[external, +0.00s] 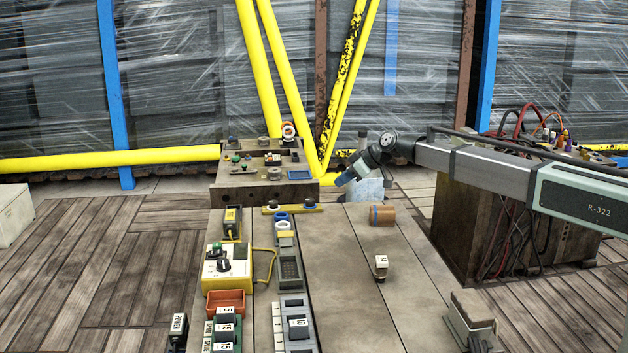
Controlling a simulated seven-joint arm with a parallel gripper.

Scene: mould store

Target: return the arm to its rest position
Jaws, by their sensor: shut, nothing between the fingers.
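My arm reaches in from the right, and its end bends down toward the left. My gripper (342,182) is shut and empty. It is small in this view, with its tip above the far end of the long table (345,285), near the right end of the raised control panel (262,190). A pale blue-grey container (368,190) shows just behind and below it. I cannot tell the exact gap between them.
Yellow posts (262,75) rise behind. The table's middle is largely clear.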

